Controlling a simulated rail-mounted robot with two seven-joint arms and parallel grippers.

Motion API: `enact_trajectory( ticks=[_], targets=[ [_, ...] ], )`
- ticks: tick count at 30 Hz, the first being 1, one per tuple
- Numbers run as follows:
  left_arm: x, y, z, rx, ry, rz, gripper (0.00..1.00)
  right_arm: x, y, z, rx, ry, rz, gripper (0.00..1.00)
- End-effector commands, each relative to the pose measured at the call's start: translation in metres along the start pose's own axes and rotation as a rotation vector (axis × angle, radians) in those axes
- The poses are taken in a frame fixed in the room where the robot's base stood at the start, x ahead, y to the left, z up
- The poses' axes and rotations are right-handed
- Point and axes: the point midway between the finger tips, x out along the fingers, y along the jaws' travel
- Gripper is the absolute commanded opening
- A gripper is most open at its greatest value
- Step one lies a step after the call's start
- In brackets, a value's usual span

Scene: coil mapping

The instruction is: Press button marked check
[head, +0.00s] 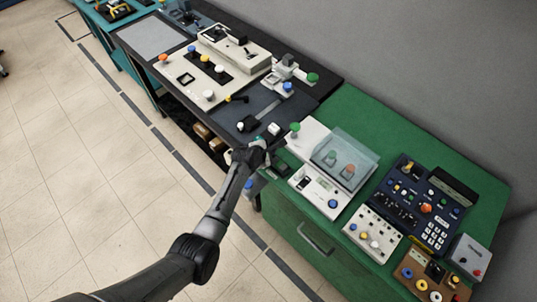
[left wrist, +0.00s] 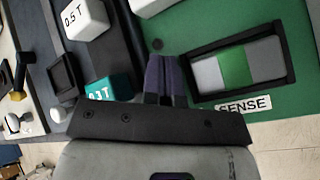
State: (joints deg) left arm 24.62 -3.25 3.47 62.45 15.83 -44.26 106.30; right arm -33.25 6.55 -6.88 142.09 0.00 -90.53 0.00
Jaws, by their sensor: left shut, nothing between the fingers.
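No label reading "check" is legible in either view, so I cannot tell which button it is. My left gripper (head: 263,148) is shut and empty, over the near edge where the dark panel meets the green bench. In the left wrist view its dark fingers (left wrist: 164,75) are together, between a teal block (left wrist: 112,86) with a partly hidden "T" label and a black-framed display (left wrist: 240,66) with grey and green bands. A "SENSE" label (left wrist: 246,104) sits beside the display. My right gripper is not in view.
A white block marked "0.5 T" (left wrist: 84,17) stands near the fingers. The green bench (head: 350,112) holds a clear cover (head: 344,157) over two knobs, a white button panel (head: 373,232) and a dark keypad console (head: 424,205). A cream console (head: 212,62) stands further left. Open floor lies left.

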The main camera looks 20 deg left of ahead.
Motion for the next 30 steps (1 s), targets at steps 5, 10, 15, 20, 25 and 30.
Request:
enact_trajectory(
  ticks=[5,10,15,20,25,30],
  targets=[
    [0.0036,-0.0058,-0.0056,-0.002,0.007,-0.009,0.0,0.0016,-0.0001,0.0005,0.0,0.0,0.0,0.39],
    [0.0056,-0.0088,-0.0085,-0.002,0.01,-0.013,0.0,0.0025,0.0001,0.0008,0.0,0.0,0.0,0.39],
    [0.0062,-0.0103,-0.0105,-0.003,0.013,-0.015,0.0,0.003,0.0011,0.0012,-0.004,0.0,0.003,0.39],
    [0.0064,-0.0109,-0.0117,-0.003,0.014,-0.015,0.0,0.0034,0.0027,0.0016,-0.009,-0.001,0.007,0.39],
    [0.0065,-0.0108,-0.0124,-0.003,0.015,-0.015,0.0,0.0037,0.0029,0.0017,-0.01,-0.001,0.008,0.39],
    [0.0057,-0.0101,-0.0123,-0.003,0.016,-0.015,0.0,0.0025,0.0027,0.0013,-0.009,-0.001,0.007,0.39]
  ],
)
